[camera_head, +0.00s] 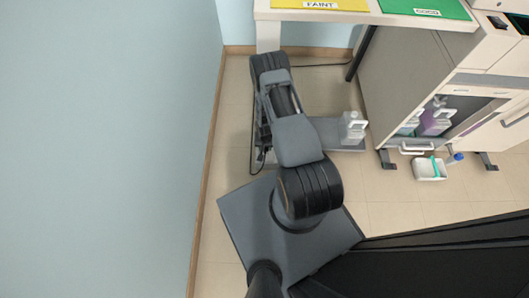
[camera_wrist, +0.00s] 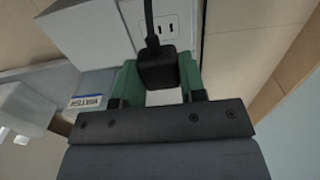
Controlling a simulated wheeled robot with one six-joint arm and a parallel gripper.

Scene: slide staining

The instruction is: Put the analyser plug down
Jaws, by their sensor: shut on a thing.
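The black analyser plug (camera_wrist: 157,72) is between the green fingers of my gripper (camera_wrist: 158,78) in the wrist view. The fingers are shut on its sides. Its black cord (camera_wrist: 149,20) runs up from it. A wall outlet (camera_wrist: 168,27) with slots shows on a white box just beyond the plug. The plug's prongs are hidden, and I cannot tell whether it touches the outlet's face. In the head view my arm reaches toward the white table leg (camera_head: 268,36), and my gripper and the plug are hidden there.
A white jug (camera_head: 352,128) stands on a low grey platform (camera_head: 338,142) right of my arm. A grey cabinet (camera_head: 402,85) with bottles stands farther right, with a white tub (camera_head: 429,169) below. A wall (camera_head: 110,150) is close on the left.

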